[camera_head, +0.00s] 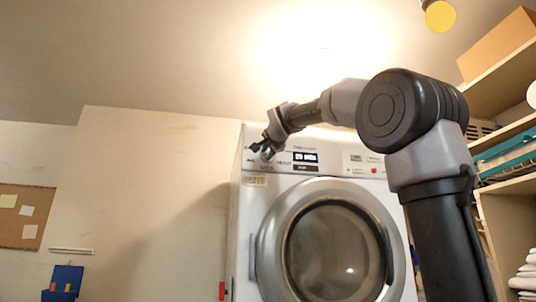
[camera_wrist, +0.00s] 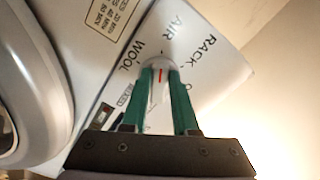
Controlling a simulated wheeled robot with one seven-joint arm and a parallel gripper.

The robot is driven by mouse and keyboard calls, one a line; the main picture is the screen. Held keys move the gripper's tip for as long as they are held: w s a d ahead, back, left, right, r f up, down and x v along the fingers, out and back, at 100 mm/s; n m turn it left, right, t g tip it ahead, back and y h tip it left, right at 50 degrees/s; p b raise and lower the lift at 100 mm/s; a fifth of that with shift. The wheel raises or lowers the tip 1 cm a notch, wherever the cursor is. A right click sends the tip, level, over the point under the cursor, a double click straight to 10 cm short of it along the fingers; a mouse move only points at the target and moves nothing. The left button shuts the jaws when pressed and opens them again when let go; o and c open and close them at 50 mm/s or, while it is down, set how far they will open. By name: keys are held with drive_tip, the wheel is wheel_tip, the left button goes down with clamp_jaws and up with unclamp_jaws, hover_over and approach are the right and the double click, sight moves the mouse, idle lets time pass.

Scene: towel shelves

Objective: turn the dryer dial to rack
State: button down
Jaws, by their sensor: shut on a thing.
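The white dryer dial (camera_wrist: 160,88) with a red mark sits on the dryer's panel in the wrist view. My gripper (camera_wrist: 161,70) has its two green fingers shut on the dial, one on each side. The red mark points roughly up in that view, between the words WOOL and AIR. The word RACK (camera_wrist: 208,47) is printed farther right, past AIR. In the head view my gripper (camera_head: 265,150) is at the upper left of the white dryer (camera_head: 257,200), and it hides the dial there.
The dryer's round door (camera_head: 270,235) is closed below the panel. A lit display (camera_head: 305,157) and a red button (camera_head: 374,170) are right of the dial. Shelves with towels (camera_head: 527,270) stand at the right. A corkboard (camera_head: 35,232) hangs at the left.

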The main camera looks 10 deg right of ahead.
drive_tip(key=m, duration=0.6)
drive_tip(key=shift+r+m, duration=0.3)
drive_tip(key=m, duration=0.5)
drive_tip(key=shift+r, duration=0.3)
drive_tip(key=shift+m, duration=0.3)
drive_tip(key=c, duration=0.7)
unclamp_jaws()
drive_tip(key=shift+s, duration=0.1)
